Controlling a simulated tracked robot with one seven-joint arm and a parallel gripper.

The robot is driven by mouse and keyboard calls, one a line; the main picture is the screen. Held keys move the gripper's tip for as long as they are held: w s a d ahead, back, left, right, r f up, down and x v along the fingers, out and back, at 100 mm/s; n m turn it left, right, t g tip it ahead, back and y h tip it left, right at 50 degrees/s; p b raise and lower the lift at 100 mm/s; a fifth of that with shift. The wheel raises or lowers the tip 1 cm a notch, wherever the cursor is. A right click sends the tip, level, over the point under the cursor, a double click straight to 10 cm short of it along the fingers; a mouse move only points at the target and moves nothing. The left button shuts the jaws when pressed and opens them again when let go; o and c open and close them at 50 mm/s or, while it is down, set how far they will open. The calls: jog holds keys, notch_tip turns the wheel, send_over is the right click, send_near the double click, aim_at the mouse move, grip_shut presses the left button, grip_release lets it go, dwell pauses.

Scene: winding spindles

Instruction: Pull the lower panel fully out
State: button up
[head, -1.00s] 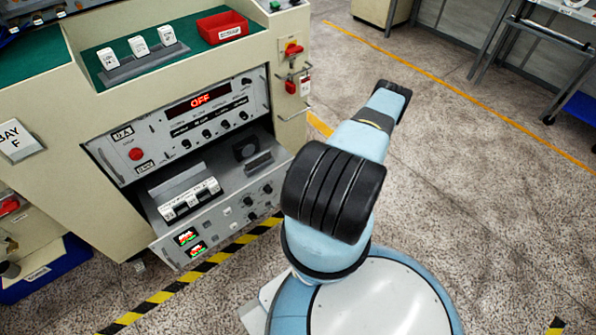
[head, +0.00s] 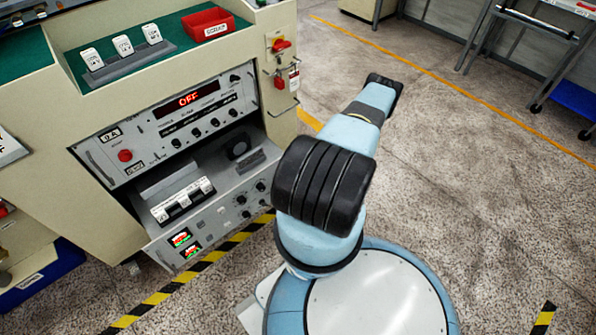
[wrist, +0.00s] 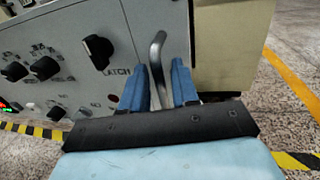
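The lower panel (head: 222,222) is the front of a grey drawer. It stands partly out of the cream console, below the upper panel. In the wrist view the lower panel (wrist: 75,50) shows dark knobs and a black knob marked LATCH (wrist: 98,52). A grey curved bar handle (wrist: 157,50) stands at the panel's right end. My gripper (wrist: 160,82) has its two blue fingers on either side of this handle and appears closed on it, though the contact is partly hidden. In the head view my arm hides the gripper and handle.
The upper panel (head: 180,120) shows a red OFF display. A red rotary switch (head: 280,46) and a hook bracket are on the console's right side. Striped tape (head: 180,284) marks the floor. Open floor lies right of the console, with a rack at the far right.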

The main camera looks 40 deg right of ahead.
jog(key=v, duration=1.3)
jog(key=shift+d, duration=0.1)
